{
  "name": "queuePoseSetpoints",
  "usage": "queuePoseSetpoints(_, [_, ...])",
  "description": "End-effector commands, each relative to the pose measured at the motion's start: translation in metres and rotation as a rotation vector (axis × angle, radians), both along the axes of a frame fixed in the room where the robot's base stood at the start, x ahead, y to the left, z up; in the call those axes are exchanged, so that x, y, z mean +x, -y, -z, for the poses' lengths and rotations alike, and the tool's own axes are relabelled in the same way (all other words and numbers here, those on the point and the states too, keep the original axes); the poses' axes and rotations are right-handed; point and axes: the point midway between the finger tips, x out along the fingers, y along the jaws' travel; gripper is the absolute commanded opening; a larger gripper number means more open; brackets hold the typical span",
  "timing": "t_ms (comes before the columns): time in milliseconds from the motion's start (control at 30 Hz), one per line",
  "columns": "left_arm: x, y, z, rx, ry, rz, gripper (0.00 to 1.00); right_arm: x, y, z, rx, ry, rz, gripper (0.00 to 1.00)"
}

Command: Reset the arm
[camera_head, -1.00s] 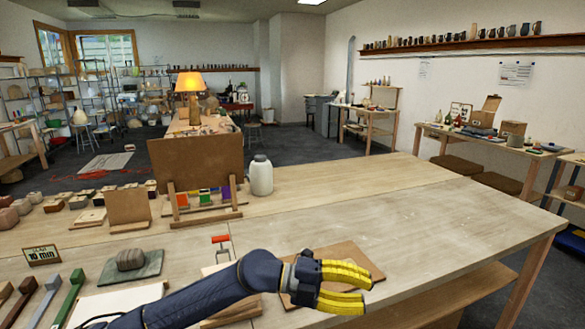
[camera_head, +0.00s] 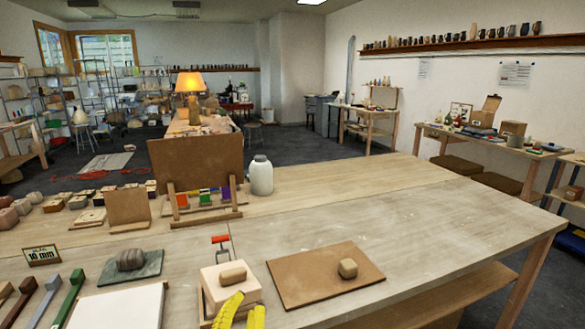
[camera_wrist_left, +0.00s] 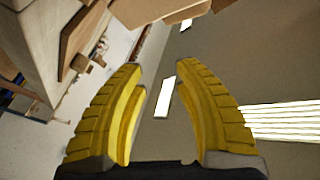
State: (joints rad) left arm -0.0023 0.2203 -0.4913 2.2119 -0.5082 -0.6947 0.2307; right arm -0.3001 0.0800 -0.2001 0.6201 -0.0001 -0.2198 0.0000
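My left gripper (camera_head: 247,302) shows only as two yellow fingers at the bottom edge of the head view, in front of a white block (camera_head: 217,290) with a small tan lump (camera_head: 233,274) on it. The rest of its arm is out of the picture. In the left wrist view the gripper (camera_wrist_left: 165,68) has its fingers spread apart with nothing between them. Beyond them that view shows ceiling, bright light panels (camera_wrist_left: 165,97) and a tilted room. My right gripper is in neither view.
A brown board (camera_head: 305,285) with a second tan lump (camera_head: 348,268) lies to the right. A grey slab (camera_head: 118,271) bears a grey-brown lump (camera_head: 130,259). An upright panel (camera_head: 200,163) and white jar (camera_head: 261,176) stand behind. The table's right side (camera_head: 455,225) is clear.

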Motion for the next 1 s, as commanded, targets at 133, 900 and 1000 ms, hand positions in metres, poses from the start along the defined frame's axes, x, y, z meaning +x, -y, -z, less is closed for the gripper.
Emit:
queuePoseSetpoints(133, [-0.039, -0.059, 0.065, 0.029, -0.23, -0.17, 0.31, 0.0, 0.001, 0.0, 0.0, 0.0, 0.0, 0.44])
queuePoseSetpoints(900, [-0.251, -0.198, 0.206, 0.262, -0.966, -0.478, 0.31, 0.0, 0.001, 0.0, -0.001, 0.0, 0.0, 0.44])
queuePoseSetpoints(1000, [-0.267, -0.204, 0.214, 0.282, -1.016, -0.484, 0.31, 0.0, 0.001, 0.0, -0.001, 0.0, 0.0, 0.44])
